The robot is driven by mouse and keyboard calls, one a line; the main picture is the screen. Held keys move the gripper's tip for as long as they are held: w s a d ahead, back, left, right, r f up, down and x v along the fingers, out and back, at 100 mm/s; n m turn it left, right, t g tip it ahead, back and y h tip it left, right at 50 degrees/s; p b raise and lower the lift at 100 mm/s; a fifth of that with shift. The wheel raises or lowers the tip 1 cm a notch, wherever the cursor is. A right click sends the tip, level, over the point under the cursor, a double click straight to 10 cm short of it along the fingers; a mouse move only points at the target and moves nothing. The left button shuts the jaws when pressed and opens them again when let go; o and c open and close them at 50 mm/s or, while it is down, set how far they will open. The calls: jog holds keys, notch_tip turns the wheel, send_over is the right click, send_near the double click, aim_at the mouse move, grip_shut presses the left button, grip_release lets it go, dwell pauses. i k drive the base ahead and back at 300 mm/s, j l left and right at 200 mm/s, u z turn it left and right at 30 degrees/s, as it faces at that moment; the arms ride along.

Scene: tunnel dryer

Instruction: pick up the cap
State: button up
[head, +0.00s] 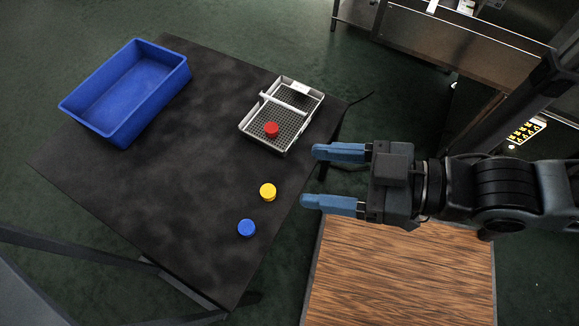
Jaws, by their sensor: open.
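Three round caps are in the head view. A red cap (271,129) sits inside a grey mesh tray (246,127), in its larger compartment near the front. A yellow cap (268,191) lies on the dark table near its right edge. A blue cap (247,228) lies on the table just in front and left of the yellow one. My gripper (312,177) is open and empty, with blue fingers pointing left. In the picture it is to the right of all three caps, at the table's right edge. Its height above the table is hard to tell.
A blue bin (84,112), empty, stands at the table's back left. The middle of the black table (170,190) is clear. A wood-topped surface (400,270) is below my arm. Metal machinery (450,40) stands at the back right.

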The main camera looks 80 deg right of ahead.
aim_at(268, 192)
jog(key=k+l, duration=0.2)
jog(key=k, duration=0.2)
jog(key=k+l, duration=0.2)
jog(key=k, duration=0.25)
jog(key=z, duration=0.65)
jog(key=k+j+z, duration=0.15)
jog(key=z, duration=0.3)
jog(key=k+j+z, duration=0.2)
jog(key=j+z, duration=0.25)
jog(key=j, duration=0.45)
jog(key=i, duration=0.05)
